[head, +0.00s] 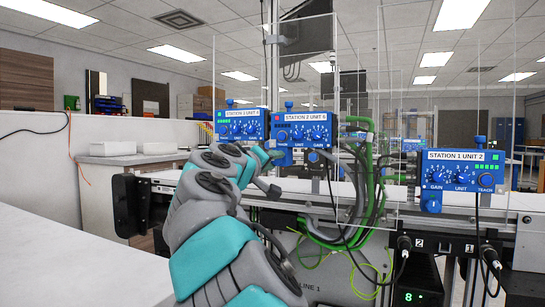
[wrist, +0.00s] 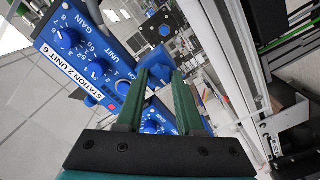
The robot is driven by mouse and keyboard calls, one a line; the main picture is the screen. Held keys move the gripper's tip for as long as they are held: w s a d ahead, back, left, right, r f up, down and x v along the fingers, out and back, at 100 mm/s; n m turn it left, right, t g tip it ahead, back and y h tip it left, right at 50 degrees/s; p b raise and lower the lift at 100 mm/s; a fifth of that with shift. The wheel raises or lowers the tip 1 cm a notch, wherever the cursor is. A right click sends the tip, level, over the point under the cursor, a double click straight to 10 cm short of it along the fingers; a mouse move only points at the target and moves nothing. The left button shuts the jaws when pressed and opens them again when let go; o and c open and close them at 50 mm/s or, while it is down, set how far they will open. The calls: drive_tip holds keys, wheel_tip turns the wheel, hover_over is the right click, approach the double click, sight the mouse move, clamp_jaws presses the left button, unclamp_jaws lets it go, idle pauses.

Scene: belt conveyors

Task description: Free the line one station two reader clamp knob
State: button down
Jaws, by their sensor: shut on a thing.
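The reader box labelled STATION 2 UNIT 6 (head: 303,131) is blue with dials, beyond my arm in the head view. In the wrist view the same box (wrist: 85,58) shows tilted at the upper left. A blue clamp knob (head: 284,158) sits just under it in the head view. My gripper (head: 272,156) reaches this knob from the left. I cannot tell how far the knob is turned.
Another blue box (head: 239,125) stands just left, its label hard to read. The STATION 1 UNIT 2 box (head: 464,171) is at the right, with a blue knob (head: 431,201) below. Clear panels and green cables (head: 365,170) are close to the right of my gripper.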

drive_tip(key=shift+r+n, duration=0.1)
drive_tip(key=shift+n, duration=0.5)
drive_tip(key=c, duration=0.5)
unclamp_jaws()
drive_tip(key=shift+c, duration=0.2)
drive_tip(key=shift+s+a, duration=0.1)
drive_tip(key=shift+s, duration=0.05)
drive_tip(key=b+v, duration=0.1)
drive_tip(key=v, duration=0.6)
drive_tip(key=shift+s, duration=0.25)
